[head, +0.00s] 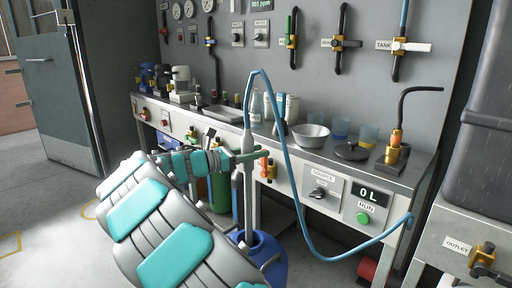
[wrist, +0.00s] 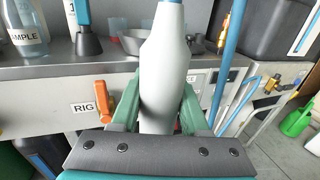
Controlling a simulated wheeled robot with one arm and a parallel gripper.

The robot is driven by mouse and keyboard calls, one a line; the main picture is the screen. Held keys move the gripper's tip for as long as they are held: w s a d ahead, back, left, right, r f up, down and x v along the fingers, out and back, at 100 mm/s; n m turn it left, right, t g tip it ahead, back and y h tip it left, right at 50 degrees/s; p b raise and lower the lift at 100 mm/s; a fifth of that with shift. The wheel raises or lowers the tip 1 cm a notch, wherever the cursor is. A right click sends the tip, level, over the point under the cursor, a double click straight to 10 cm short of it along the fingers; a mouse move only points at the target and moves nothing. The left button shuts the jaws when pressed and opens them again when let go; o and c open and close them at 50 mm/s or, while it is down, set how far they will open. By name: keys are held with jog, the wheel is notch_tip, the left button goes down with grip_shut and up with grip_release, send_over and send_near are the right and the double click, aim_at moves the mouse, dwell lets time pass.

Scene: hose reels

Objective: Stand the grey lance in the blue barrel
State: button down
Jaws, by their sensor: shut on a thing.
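The grey lance (head: 250,198) stands close to upright in the head view, with a blue hose (head: 284,148) coming from its top. My gripper (head: 249,156) is shut on the upper part of the lance; in the wrist view its green fingers (wrist: 160,110) lie on both sides of the pale lance body (wrist: 166,85). The blue barrel (head: 275,264) stands on the floor below, in front of the bench. The lance's lower end overlaps the barrel's mouth and appears to be inside it; how deep it reaches is hidden.
The bench (head: 398,180) behind holds bottles, a metal bowl (head: 311,135) and cups. The hose loops down and right to the bench's front corner. A green cylinder (head: 220,190) stands under the bench, left of the lance. A dark tank (head: 482,140) is at the right. Floor at the left is clear.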

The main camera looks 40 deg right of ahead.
notch_tip(320, 180, down, 21)
jog(key=b, duration=0.4)
jog(key=shift+f, duration=0.15)
dwell(1.7)
jog(key=shift+c, duration=1.6)
grip_release()
jog(key=v, duration=0.7)
jog(key=shift+a, duration=0.4)
jog(key=shift+w+a, duration=0.15)
